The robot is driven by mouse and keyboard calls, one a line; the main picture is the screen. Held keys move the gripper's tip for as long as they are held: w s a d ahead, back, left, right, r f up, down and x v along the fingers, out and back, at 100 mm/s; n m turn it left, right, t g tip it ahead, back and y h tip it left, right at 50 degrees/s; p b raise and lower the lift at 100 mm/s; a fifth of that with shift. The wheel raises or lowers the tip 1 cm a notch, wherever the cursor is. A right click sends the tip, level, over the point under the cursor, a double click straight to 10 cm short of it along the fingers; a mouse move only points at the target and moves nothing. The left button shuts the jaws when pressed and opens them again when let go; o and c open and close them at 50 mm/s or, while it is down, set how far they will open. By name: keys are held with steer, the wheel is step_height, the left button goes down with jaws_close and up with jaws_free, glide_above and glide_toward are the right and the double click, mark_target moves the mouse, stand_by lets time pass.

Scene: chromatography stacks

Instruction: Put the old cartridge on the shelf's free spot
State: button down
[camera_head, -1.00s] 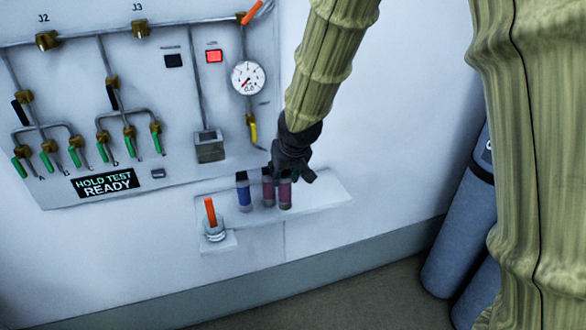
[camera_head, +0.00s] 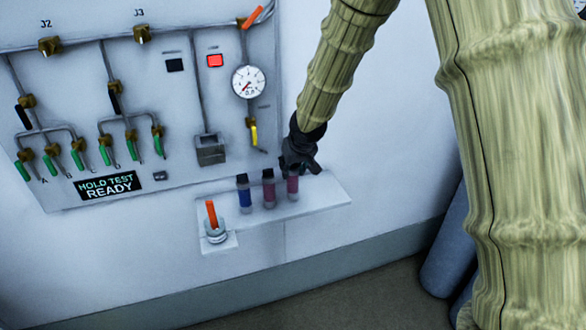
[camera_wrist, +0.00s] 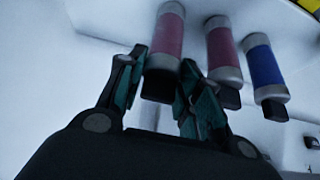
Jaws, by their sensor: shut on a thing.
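A pink-red cartridge with a dark cap (camera_head: 292,187) is between the fingers of my gripper (camera_head: 299,166), at the right of the row over the white shelf (camera_head: 325,198). The wrist view shows this cartridge (camera_wrist: 167,40) upside down in the picture between the two green-padded fingers (camera_wrist: 161,72). My gripper is shut on it. I cannot tell whether its base touches the shelf. A second pink-red cartridge (camera_head: 268,190) stands to its left, and a blue cartridge (camera_head: 245,195) stands further left. Gaps separate the cartridges.
A holder with an orange handle (camera_head: 212,217) is at the shelf's left end. The shelf's right end is bare. A grey cylinder (camera_head: 446,245) stands at right.

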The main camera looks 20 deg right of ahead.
steer(key=shift+f, duration=0.55)
steer(key=c, duration=1)
jaws_free()
steer(key=shift+r, duration=0.4)
steer(key=v, duration=1.1)
steer(key=shift+s+r, duration=0.25)
steer(key=shift+s, duration=0.05)
